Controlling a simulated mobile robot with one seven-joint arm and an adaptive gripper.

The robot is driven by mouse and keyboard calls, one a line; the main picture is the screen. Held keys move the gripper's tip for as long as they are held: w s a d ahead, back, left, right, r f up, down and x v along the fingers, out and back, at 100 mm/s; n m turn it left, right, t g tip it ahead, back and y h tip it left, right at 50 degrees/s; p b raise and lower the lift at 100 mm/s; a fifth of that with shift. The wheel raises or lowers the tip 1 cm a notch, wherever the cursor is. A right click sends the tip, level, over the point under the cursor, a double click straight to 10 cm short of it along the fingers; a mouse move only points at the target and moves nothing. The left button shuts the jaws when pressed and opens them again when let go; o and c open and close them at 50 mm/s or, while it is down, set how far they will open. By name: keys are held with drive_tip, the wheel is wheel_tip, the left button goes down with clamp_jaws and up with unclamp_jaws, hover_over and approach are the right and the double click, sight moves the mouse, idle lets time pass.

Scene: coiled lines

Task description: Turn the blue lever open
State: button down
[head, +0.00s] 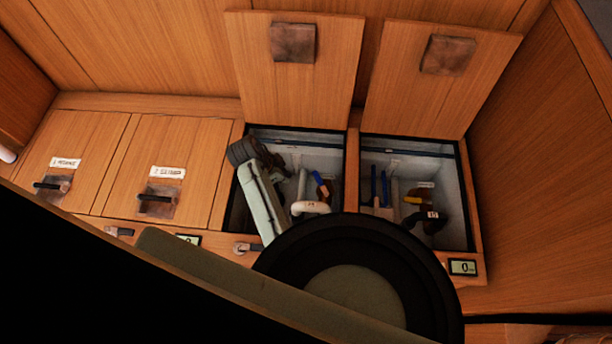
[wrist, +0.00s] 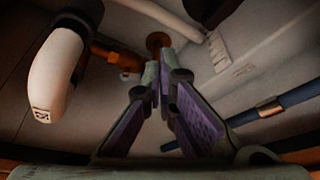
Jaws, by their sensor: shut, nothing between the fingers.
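The blue lever (head: 320,185) shows in the head view inside the left open compartment, beside a white labelled pipe end (head: 312,207). My gripper (wrist: 162,78) is shut and empty, its purple-padded fingers together in the middle of the wrist view. In the head view my wrist reaches into the same compartment, to the left of the lever and apart from it; the fingertips are hard to make out there. In the wrist view the white pipe end (wrist: 55,75) is on the left. I cannot clearly pick out the lever in that view.
A blue pipe (wrist: 290,105) runs along the wall in the wrist view. Copper fittings (wrist: 115,55) lie near the fingertips. The right open compartment (head: 455,215) holds a yellow lever (head: 412,200) and blue pipes. Two raised lids (head: 295,85) (head: 440,90) stand behind; closed lids (head: 85,150) are at left.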

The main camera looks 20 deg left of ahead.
drive_tip(key=w+d+f, duration=0.5)
drive_tip(key=f, duration=0.4)
drive_tip(key=shift+w+d+f, duration=0.2)
drive_tip(key=shift+w+d, duration=0.1)
drive_tip(key=shift+d, duration=0.05)
drive_tip(key=shift+w+m, duration=0.25)
drive_tip(key=shift+m, duration=0.15)
